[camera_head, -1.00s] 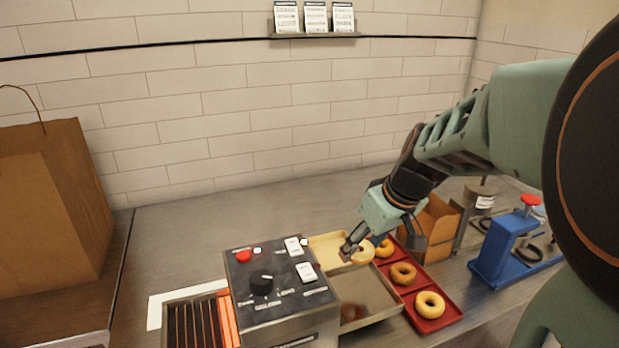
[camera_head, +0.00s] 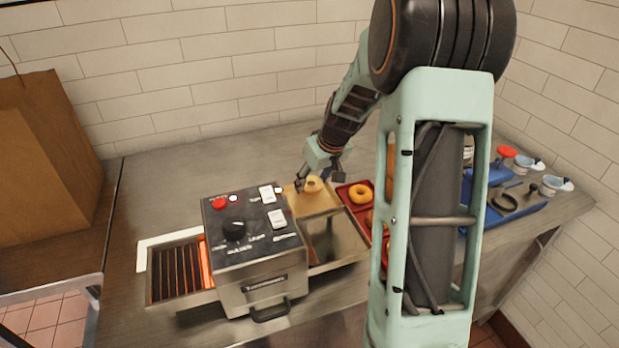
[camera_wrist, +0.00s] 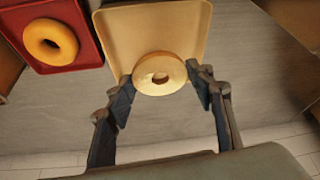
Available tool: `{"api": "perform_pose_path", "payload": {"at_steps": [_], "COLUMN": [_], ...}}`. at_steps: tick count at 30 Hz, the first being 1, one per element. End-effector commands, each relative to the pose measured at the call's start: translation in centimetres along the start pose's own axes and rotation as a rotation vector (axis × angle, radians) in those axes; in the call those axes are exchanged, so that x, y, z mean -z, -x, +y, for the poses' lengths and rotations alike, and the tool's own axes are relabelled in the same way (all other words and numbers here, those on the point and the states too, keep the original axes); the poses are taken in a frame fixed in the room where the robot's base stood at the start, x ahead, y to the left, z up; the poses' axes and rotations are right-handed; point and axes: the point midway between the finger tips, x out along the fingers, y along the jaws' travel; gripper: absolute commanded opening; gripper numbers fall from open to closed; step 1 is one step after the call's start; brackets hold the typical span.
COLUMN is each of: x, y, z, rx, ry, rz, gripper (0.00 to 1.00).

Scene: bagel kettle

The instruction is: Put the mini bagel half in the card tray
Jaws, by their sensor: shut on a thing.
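The mini bagel half (camera_head: 313,184) is a pale ring. It also shows in the wrist view (camera_wrist: 159,84), between the two fingers of my gripper (camera_wrist: 160,88). My gripper is shut on its sides; in the head view my gripper (camera_head: 322,176) comes down from behind it. The card tray (camera_head: 318,203) is a shallow cream tray, also in the wrist view (camera_wrist: 150,30). The bagel half overlaps the tray's near edge in the wrist view. I cannot tell whether it touches the tray.
A red tray (camera_head: 347,205) with whole bagels (camera_head: 359,194) lies right of the card tray. A toaster (camera_head: 250,245) with a control box and glowing grill stands left. A blue device (camera_head: 500,205) and small cups are at the right. A paper bag (camera_head: 40,165) stands far left.

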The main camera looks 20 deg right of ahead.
Motion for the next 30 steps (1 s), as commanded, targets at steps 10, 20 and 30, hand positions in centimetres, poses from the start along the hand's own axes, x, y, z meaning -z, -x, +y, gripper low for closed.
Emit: {"api": "perform_pose_path", "payload": {"at_steps": [10, 20, 30], "x": [-1.3, -2.1, -2.1], "y": [-2.7, -4.7, -4.7], "z": [0.0, 0.0, 0.0], "rx": [0.001, 0.001, 0.000], "ry": [0.000, 0.001, 0.001], "rz": [-0.001, 0.000, 0.000], "gripper": [0.33, 0.33, 0.60]}}
